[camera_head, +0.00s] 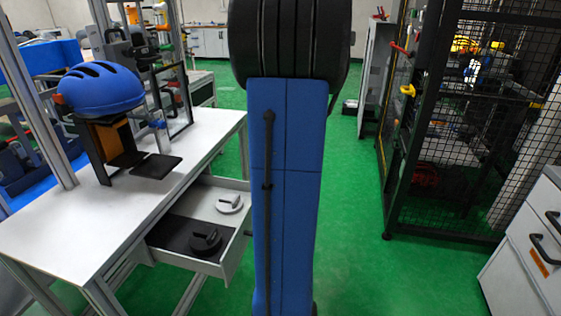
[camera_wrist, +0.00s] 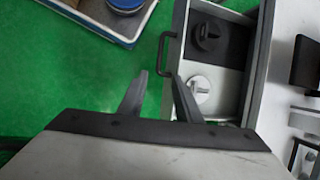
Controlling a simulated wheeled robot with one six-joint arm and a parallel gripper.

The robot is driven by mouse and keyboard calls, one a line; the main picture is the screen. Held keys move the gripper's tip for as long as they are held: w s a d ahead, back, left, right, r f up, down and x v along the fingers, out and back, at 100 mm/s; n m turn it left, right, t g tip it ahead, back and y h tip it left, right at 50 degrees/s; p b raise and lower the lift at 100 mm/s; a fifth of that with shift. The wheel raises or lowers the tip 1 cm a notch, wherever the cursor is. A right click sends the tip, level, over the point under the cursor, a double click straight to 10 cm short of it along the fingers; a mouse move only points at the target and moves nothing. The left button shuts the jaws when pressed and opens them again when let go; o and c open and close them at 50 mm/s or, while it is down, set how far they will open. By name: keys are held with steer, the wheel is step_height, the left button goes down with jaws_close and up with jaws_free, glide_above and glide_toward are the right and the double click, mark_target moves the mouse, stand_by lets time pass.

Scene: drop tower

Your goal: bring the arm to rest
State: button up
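My gripper (camera_wrist: 158,92) shows in the wrist view with its two dark fingers apart and nothing between them. Green floor shows between the fingers, and the right fingertip is close to the handle of the open drawer; I cannot tell whether they touch. In the head view my blue arm link (camera_head: 286,190) stands upright in the middle and hides what is behind it. My gripper is not visible in the head view.
An open drawer (camera_head: 222,262) sticks out under the white table (camera_head: 50,232), holding a black part (camera_head: 205,241) and a white part (camera_head: 229,203). A blue helmet (camera_head: 100,88) sits on a stand. A mesh cage (camera_head: 450,120) and grey drawers (camera_head: 530,250) stand right.

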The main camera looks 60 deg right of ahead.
stand_by(0.5)
steer(key=w+a+r+n+h, duration=0.1)
steer(key=w+a+n+h, duration=0.15)
steer(key=a, duration=0.75)
steer(key=w+a+n+h, duration=0.1)
steer(key=a+n, duration=0.3)
steer(key=a, duration=0.5)
steer(key=s+a+f+n+t, duration=0.1)
steer(key=s+a+n+t, duration=0.1)
steer(key=a, duration=0.5)
steer(key=s+a+f+n+t+h, duration=0.1)
steer(key=s+a+n+t, duration=0.1)
steer(key=a+n, duration=0.3)
steer(key=shift+s+a+f, duration=0.3)
steer(key=shift+s+a, duration=0.6)
steer(key=shift+a, duration=0.7)
steer(key=shift+d+h, duration=0.1)
steer(key=shift+h, duration=0.15)
